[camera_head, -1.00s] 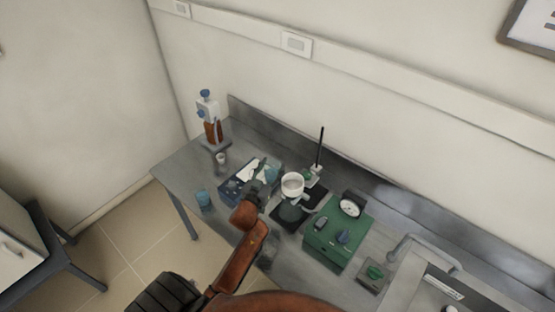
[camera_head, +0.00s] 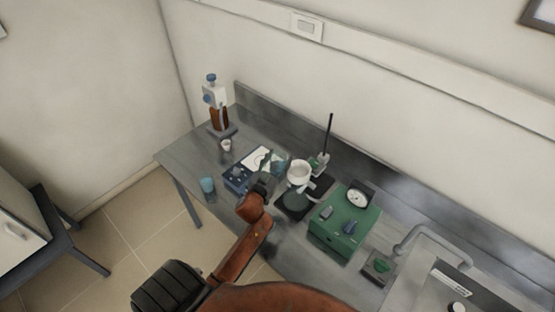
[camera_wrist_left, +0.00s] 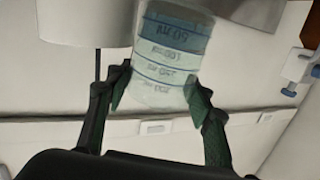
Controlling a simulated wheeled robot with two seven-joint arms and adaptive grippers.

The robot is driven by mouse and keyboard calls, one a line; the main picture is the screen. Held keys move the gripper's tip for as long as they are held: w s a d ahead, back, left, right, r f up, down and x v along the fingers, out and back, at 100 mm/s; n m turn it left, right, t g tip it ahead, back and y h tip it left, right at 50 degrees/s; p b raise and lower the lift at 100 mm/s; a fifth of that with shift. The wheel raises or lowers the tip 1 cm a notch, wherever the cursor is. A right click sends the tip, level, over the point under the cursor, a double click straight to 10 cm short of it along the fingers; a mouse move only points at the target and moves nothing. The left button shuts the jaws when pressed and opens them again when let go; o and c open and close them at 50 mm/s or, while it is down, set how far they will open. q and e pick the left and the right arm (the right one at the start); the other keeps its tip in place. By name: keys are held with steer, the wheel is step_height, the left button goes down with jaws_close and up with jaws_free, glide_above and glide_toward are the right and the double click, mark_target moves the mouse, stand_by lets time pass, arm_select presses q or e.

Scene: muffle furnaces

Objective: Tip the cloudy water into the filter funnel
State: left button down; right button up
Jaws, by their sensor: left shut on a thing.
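My left gripper (camera_head: 266,180) is shut on a clear beaker (camera_head: 281,166) above the bench. In the left wrist view, which looks upside down, the fingers (camera_wrist_left: 158,90) clasp the beaker (camera_wrist_left: 172,45) from both sides; blue graduation bands and pale liquid show in it. The beaker looks close to upright. The white filter funnel (camera_head: 299,173) stands just right of the beaker in the head view, on a flask (camera_head: 296,202) over a dark mat. A white shape at the upper left of the wrist view looks like the funnel (camera_wrist_left: 85,22). My right gripper is out of view.
A sink and tap (camera_head: 425,232) are farther right. A brown dispenser bottle (camera_head: 219,118), a white cup (camera_head: 226,145) and a blue cup (camera_head: 208,185) stand left.

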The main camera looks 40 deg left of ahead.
arm_select(q)
steer(key=shift+r, duration=0.2)
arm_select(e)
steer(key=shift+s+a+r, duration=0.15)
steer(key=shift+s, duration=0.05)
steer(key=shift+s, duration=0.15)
arm_select(q)
steer(key=shift+d+r, duration=0.1)
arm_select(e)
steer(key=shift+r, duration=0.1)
arm_select(q)
steer(key=shift+r+m+p, duration=0.15)
steer(key=shift+m+p, duration=0.25)
steer(key=shift+p, duration=0.05)
steer(key=shift+d, duration=0.1)
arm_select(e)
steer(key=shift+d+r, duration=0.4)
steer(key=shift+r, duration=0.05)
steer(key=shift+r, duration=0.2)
arm_select(q)
steer(key=shift+r+m+p, duration=0.1)
steer(key=shift+m+p, duration=0.2)
steer(key=shift+p, duration=0.1)
steer(key=shift+d, duration=0.1)
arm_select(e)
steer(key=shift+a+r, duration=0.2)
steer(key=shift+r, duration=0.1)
